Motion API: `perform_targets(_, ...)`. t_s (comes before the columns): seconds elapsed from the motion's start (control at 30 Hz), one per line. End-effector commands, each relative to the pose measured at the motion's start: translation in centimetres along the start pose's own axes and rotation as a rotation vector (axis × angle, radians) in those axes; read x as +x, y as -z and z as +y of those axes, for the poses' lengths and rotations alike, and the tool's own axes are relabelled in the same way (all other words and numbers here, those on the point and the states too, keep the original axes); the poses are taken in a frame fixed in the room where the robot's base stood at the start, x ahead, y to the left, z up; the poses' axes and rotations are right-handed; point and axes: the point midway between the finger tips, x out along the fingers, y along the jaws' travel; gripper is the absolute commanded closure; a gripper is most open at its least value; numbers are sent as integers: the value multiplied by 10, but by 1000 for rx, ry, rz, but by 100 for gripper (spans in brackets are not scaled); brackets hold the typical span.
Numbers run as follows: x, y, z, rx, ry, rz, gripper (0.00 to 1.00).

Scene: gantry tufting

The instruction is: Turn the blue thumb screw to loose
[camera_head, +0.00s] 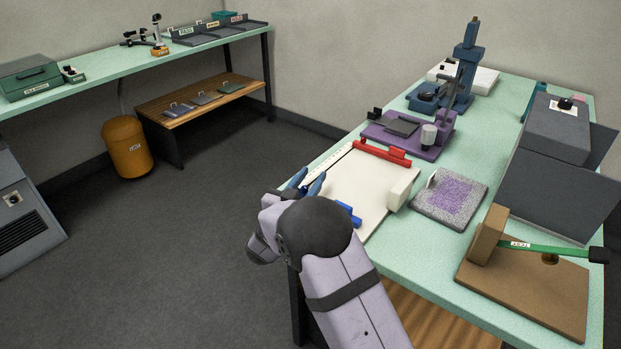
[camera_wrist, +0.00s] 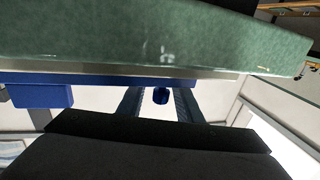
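The blue thumb screw (camera_wrist: 160,96) shows in the wrist view as a small dark blue knob below a long blue bar (camera_wrist: 100,79). My gripper (camera_wrist: 159,104) has its two dark blue fingers apart, one on each side of the screw, with a visible gap on both sides. I cannot tell how far along the fingers the screw lies. In the head view my gripper (camera_head: 308,182) is at the left edge of the table, and my arm hides the screw. A blue part (camera_head: 348,212) shows on the cream board (camera_head: 353,185), just right of my wrist.
The green table edge (camera_wrist: 150,35) fills the top of the wrist view. A red bar (camera_head: 382,154), a purple fixture (camera_head: 410,135), a grey mat with a purple patch (camera_head: 450,198) and a brown stand with a green lever (camera_head: 530,285) are on the table.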

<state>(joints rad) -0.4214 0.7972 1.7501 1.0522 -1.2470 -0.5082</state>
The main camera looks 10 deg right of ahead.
Motion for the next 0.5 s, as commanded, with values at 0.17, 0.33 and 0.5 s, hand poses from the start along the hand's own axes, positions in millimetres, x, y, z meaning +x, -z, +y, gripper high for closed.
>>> perform_targets(0.17,0,0,0,0,0,0,92)
perform_targets(0.33,0,0,0,0,0,0,100)
perform_targets(0.5,1,0,0,0,36,4,100)
